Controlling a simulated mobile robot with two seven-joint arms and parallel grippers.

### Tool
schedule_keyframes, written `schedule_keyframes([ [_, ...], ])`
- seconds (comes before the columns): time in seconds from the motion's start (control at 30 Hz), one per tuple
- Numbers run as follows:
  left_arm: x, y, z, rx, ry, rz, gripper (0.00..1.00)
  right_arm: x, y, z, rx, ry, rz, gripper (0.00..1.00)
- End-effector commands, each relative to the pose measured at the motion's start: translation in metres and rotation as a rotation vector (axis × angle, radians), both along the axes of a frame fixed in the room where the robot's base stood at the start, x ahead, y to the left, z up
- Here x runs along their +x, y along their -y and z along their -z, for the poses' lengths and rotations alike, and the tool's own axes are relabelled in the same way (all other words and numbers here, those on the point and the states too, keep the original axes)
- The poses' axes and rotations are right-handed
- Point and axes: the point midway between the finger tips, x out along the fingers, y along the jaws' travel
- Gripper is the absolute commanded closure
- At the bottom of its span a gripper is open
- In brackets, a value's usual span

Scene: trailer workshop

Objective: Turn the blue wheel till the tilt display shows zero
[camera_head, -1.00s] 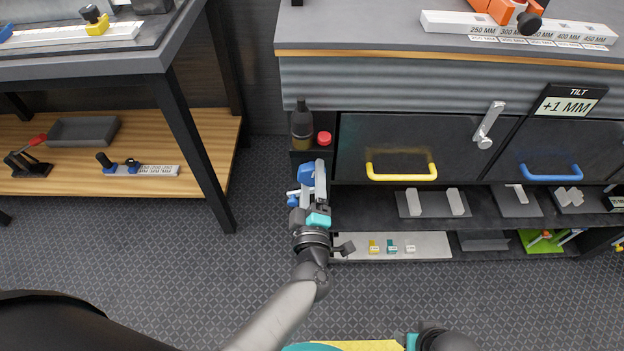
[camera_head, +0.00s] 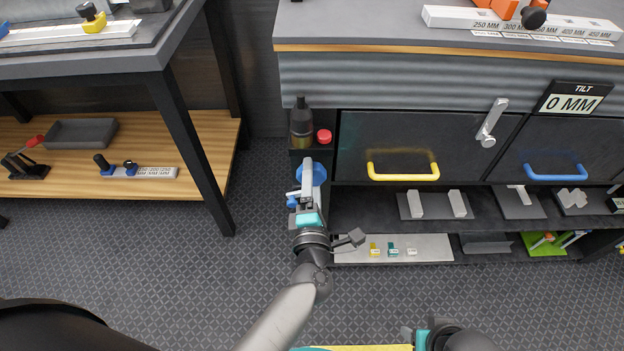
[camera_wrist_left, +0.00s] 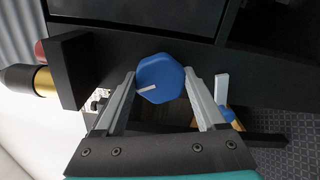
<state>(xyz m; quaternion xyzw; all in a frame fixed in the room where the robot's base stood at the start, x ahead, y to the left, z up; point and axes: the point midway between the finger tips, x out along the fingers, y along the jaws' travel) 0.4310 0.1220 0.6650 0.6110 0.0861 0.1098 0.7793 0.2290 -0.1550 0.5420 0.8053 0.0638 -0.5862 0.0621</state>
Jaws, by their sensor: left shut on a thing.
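The blue wheel (camera_head: 319,172) is on the left end of the bench, below a small shelf. In the left wrist view the blue wheel (camera_wrist_left: 162,72) sits between the fingers, with a pale pointer mark on its face. My left gripper (camera_head: 306,178) is shut on the wheel; its fingers (camera_wrist_left: 170,95) lie on either side of the rim. The tilt display (camera_head: 572,103) at the upper right of the bench reads "0 MM". A part of my right arm shows at the bottom edge, but its gripper fingers are out of view.
A dark bottle (camera_head: 302,123) and a red cap (camera_head: 324,136) are just above the wheel. Drawers with a yellow handle (camera_head: 403,172) and a blue handle (camera_head: 555,172) are to the right. A wooden-shelved table (camera_head: 215,150) stands at the left. The floor between is clear.

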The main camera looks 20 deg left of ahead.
Motion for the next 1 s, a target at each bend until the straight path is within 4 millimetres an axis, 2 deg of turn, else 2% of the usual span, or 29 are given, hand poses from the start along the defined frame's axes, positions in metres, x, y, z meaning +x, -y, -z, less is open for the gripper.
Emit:
schedule_keyframes([
  [0.5, 0.0002, 0.0002, 0.0, -0.022, 0.005, 0.0, 0.83, 0.0008, 0.0, -0.0036, 0.001, 0.005, 0.0, 0.39],
  [0.53, 0.0002, 0.0002, 0.0, -0.022, 0.005, 0.0, 0.27, 0.0009, 0.0, -0.0035, 0.001, 0.005, 0.0, 0.39],
  [0.77, 0.0001, 0.0001, -0.0001, -0.021, 0.006, 0.0, 0.01, 0.0024, -0.0001, -0.0031, 0.0, 0.007, -0.001, 0.39],
  [1.0, 0.0001, 0.0001, -0.0001, -0.02, 0.006, 0.0, 0.0, 0.0025, -0.0003, -0.0024, 0.001, 0.007, -0.001, 0.39],
])
